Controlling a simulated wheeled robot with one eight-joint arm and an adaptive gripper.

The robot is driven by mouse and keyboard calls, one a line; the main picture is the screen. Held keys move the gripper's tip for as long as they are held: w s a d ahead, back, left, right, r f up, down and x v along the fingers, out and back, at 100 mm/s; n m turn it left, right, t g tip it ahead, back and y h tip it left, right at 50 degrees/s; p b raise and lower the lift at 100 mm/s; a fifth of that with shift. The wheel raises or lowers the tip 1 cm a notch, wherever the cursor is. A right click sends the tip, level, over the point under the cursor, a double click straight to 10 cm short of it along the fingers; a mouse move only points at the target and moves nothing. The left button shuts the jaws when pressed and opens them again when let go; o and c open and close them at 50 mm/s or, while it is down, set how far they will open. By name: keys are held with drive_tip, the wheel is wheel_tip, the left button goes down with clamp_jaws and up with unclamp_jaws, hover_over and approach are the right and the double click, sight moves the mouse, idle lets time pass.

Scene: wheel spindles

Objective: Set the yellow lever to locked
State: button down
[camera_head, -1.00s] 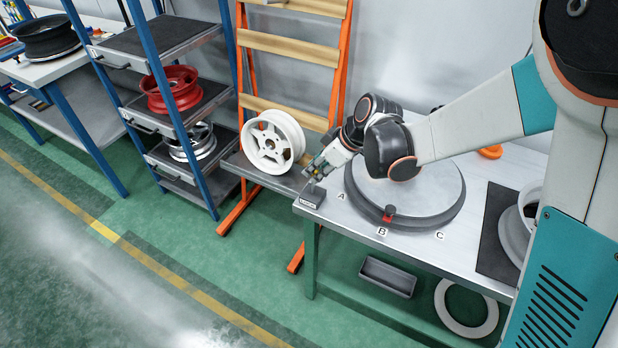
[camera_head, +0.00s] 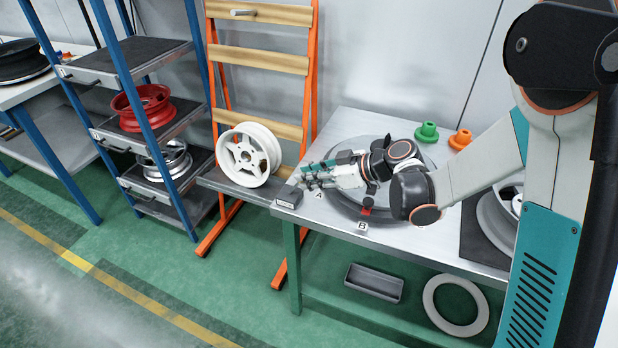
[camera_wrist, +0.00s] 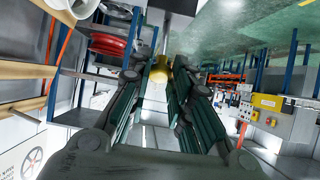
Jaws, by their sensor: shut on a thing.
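The yellow lever (camera_wrist: 160,72) shows in the wrist view between the tips of my gripper's two fingers. My gripper (camera_wrist: 158,78) is shut on it. In the head view my gripper (camera_head: 303,180) lies almost level, just above and right of a small grey block (camera_head: 288,197) with a label plate at the table's left front corner. The lever is hidden there by the fingers, so its angle and the block's lettering cannot be read.
A round grey turntable (camera_head: 343,200) is partly under my arm, with a red piece (camera_head: 367,203) at its rim. Green (camera_head: 427,132) and orange (camera_head: 460,139) knobs stand behind. A white wheel (camera_head: 248,155) sits left on an orange rack (camera_head: 313,80).

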drive_tip(key=c, duration=1.4)
unclamp_jaws()
drive_tip(key=v, duration=1.2)
drive_tip(key=shift+s, duration=0.1)
drive_tip(key=s+d+r+m+t+h, duration=0.1)
drive_tip(key=s+d+m+h, duration=0.2)
drive_tip(key=s, duration=0.3)
drive_tip(key=s+d+r+m+t+h, duration=0.1)
drive_tip(key=s+d+r+m+h, duration=0.1)
drive_tip(key=s+d+m+h, duration=0.2)
drive_tip(key=s+d+r+m+t+h, duration=0.1)
drive_tip(key=s+d+r+m+h, duration=0.1)
drive_tip(key=s+d+m+h, duration=0.2)
drive_tip(key=shift+s+d+m, duration=0.3)
drive_tip(key=shift+s+m, duration=0.2)
drive_tip(key=shift+s, duration=0.55)
drive_tip(key=shift+s+d+m, duration=0.3)
drive_tip(key=shift+s+m, duration=0.2)
drive_tip(key=shift+s, duration=0.6)
drive_tip(key=shift+s+d+m, duration=0.3)
drive_tip(key=shift+s+m, duration=0.2)
drive_tip(key=shift+s, duration=0.55)
